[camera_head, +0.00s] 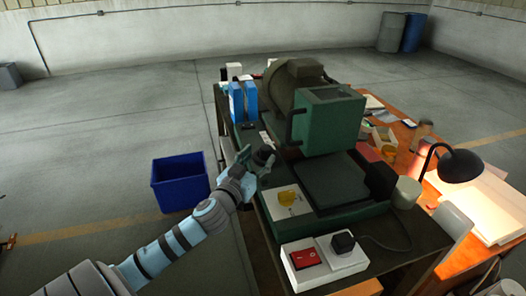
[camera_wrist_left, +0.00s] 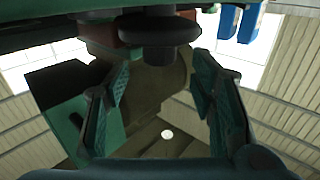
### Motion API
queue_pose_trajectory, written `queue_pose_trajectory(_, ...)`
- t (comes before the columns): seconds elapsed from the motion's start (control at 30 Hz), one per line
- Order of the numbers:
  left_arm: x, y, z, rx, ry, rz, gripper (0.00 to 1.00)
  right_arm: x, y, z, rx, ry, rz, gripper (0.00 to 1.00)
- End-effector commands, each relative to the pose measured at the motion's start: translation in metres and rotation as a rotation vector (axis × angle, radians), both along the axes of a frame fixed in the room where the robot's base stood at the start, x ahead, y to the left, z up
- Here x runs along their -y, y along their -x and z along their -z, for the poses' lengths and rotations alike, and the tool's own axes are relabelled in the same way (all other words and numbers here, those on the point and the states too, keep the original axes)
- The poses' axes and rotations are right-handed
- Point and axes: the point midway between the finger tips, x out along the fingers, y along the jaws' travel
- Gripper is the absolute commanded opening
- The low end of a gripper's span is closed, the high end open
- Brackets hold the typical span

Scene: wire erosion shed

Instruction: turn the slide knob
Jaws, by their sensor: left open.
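The slide knob is a dark round knob (camera_head: 264,154) on the left side of the green machine (camera_head: 330,125). In the left wrist view the dark knob (camera_wrist_left: 158,34) shows at the top middle, on a short stem. My left gripper (camera_head: 256,162) is at the knob, its fingers apart. In the wrist view the two ridged green fingers (camera_wrist_left: 160,80) stand on either side below the knob, with a gap between them. I cannot tell whether a finger touches it. My right gripper is not in view.
Blue holders (camera_head: 243,100) stand behind the knob. A blue bin (camera_head: 180,184) is on the floor at left. A black lamp (camera_head: 458,165) stands at right.

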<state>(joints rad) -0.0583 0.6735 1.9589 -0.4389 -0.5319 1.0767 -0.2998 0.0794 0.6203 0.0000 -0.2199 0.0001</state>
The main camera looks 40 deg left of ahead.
Motion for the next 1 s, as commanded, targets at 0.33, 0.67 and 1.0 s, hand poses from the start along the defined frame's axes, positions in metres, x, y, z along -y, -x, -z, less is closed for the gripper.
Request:
queue_pose_trajectory(0.33, -0.008, -0.034, -0.001, 0.0, 0.0, 0.001, 0.51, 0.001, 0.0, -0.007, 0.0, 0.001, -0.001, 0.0)
queue_pose_trajectory(0.67, -0.008, -0.034, 0.0, 0.0, -0.001, 0.001, 0.3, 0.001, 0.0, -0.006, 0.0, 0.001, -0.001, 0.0)
queue_pose_trajectory(1.0, -0.01, -0.033, -0.001, -0.003, -0.003, 0.056, 0.02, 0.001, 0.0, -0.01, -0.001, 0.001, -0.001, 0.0)
